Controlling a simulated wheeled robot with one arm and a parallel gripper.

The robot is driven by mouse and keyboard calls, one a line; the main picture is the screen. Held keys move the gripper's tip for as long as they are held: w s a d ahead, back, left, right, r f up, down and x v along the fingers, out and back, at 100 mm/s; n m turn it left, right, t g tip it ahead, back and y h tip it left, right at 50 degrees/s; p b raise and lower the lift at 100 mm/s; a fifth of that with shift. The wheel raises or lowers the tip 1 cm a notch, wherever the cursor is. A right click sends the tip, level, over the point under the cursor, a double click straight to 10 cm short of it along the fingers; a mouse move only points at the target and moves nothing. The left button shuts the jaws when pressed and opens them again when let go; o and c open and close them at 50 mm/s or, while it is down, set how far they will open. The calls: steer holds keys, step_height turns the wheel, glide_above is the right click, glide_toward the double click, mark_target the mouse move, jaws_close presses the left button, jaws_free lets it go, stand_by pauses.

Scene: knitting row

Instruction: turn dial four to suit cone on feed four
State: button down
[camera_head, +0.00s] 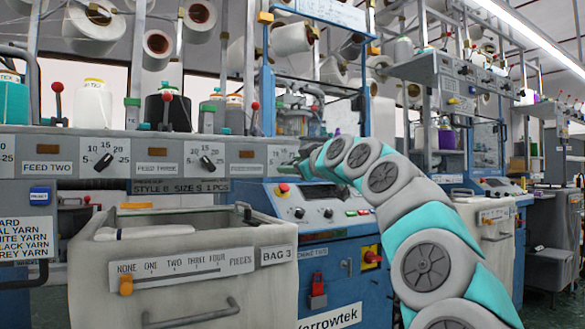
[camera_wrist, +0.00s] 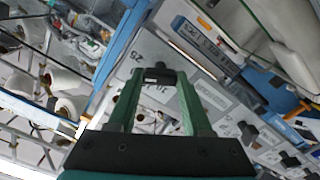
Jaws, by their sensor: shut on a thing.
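My gripper (camera_wrist: 158,80) has its two green fingers closed around a dark dial knob (camera_wrist: 158,71) in the wrist view. Scale figures show on the grey panel around it, with 25 upside down at its upper left; the pointer's setting is unclear. In the head view my gripper (camera_head: 301,165) is at the right end of the feed panel (camera_head: 226,146), right of a small label too blurred to read, and covers the dial there. A grey cone (camera_head: 235,118) stands above that part of the panel; which feed it belongs to is not certain.
Dials right of FEED TWO (camera_head: 104,162) and FEED THREE (camera_head: 208,163) stand left of my gripper. A white and a black cone (camera_head: 167,112) stand above. A card (camera_head: 25,240) listing yarns is cut off at the left. A grey bin (camera_head: 185,245) sits below the panel.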

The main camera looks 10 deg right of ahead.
steer(key=shift+n+b, duration=0.5)
steer(key=shift+n, duration=1.3)
steer(key=shift+c, duration=1.6)
jaws_free()
steer(key=shift+s, duration=0.1)
steer(key=b+v, duration=0.1)
steer(key=v, duration=0.6)
steer(key=shift+s, duration=0.3)
